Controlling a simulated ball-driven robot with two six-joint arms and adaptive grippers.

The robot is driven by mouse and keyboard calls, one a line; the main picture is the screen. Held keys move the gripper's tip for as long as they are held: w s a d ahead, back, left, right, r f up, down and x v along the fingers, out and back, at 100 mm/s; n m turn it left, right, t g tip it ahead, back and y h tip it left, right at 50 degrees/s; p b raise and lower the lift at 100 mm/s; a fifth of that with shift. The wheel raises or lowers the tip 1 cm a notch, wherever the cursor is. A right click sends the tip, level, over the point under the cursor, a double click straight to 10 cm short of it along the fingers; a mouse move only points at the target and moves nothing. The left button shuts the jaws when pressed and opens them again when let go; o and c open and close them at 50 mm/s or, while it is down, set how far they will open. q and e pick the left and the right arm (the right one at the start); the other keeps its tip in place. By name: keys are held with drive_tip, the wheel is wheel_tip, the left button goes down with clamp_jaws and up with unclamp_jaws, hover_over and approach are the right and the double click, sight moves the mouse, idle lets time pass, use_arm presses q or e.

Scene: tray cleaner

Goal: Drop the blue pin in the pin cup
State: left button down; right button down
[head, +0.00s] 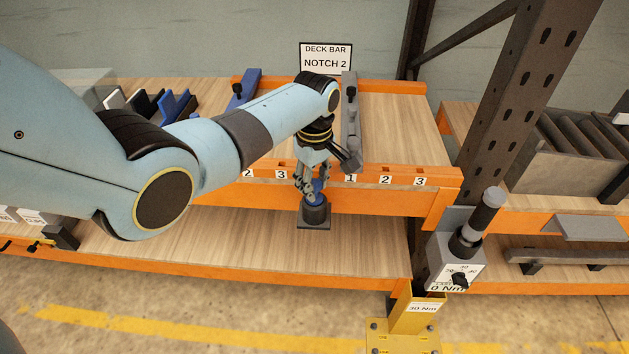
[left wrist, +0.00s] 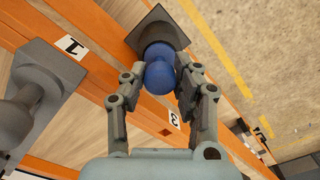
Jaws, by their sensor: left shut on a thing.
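The blue pin (head: 317,190) is between the fingers of my left gripper (head: 311,187). In the left wrist view the pin's round blue head (left wrist: 158,78) sits between the two fingertips (left wrist: 159,82). The pin cup (head: 315,214) is a dark grey cup on a square base, standing on the lower wooden shelf. It also shows in the left wrist view, its square base (left wrist: 157,22) beyond the pin. The pin is at the cup's mouth, in line with it. I cannot tell how deep it reaches inside. My right gripper is not in view.
An orange beam (head: 400,180) with numbered notches runs close behind the cup. A grey deck bar (head: 350,120) and a blue bar (head: 243,90) lie on the upper deck. A torque tool (head: 477,222) stands at the right post. The lower shelf (head: 370,235) is clear around the cup.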

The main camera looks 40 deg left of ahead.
use_arm(q)
drive_tip(key=shift+f, duration=0.1)
idle(0.3)
drive_tip(key=c, duration=1.1)
unclamp_jaws()
drive_tip(key=shift+o, duration=0.9)
wheel_tip(320, 180, up, 12)
drive_tip(key=shift+f, duration=0.1)
